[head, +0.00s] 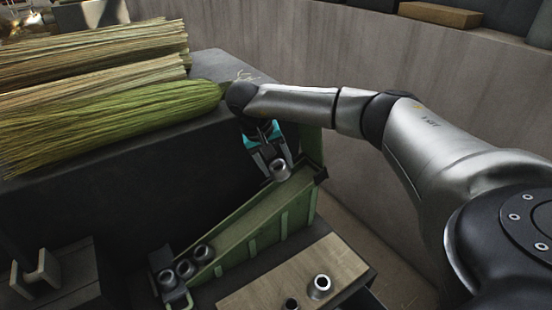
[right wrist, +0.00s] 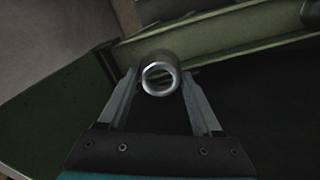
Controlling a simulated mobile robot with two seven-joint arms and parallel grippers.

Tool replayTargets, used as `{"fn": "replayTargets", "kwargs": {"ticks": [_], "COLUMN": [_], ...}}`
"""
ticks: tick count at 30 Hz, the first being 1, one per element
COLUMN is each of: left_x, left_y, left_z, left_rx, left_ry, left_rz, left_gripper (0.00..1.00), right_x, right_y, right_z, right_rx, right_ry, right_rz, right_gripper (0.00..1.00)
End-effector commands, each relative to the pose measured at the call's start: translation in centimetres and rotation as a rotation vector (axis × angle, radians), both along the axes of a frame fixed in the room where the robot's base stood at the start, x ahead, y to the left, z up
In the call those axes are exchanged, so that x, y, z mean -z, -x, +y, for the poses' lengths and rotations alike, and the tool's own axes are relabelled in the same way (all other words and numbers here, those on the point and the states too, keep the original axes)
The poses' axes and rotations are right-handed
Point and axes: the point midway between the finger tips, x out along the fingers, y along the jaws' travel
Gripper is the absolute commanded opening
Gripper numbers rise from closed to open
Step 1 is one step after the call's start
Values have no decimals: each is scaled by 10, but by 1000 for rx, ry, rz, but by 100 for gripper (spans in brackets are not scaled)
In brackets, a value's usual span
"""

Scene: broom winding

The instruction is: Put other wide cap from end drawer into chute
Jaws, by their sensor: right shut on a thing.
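My right gripper (head: 274,163) is shut on a metal ring-shaped cap (head: 281,170) above the upper end of the green chute (head: 262,216). In the right wrist view the cap (right wrist: 159,73) sits between the fingertips (right wrist: 160,84), its open end facing the camera. The chute's green wall (right wrist: 210,38) runs behind it. Several similar caps (head: 185,268) sit at the chute's lower end. A wider pale cap (head: 320,286) and a smaller dark one (head: 291,304) are on the wooden board at the bottom. My left gripper is not in view. I cannot make out the end drawer.
Bundles of straw (head: 90,55), one of them green (head: 110,125), lie on the dark bench (head: 150,190) left of my right arm. The wooden board (head: 260,290) lies right of the chute's lower end. A curved grey wall (head: 330,45) stands behind.

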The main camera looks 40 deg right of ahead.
Motion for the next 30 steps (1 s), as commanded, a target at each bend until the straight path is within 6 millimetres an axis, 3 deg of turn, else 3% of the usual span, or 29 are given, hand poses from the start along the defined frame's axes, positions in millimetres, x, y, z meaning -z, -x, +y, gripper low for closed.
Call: {"fn": "replayTargets", "kwargs": {"ticks": [22,30], "left_x": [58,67], "left_y": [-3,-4], "left_z": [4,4], "left_rx": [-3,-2], "left_ry": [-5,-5], "left_rz": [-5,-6], "left_gripper": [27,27], "right_x": [65,76], "right_y": [1,0], "right_z": [1,1], "right_rx": [-1,-1], "right_ry": [-1,-1], "right_rz": [1,1], "right_gripper": [15,14]}}
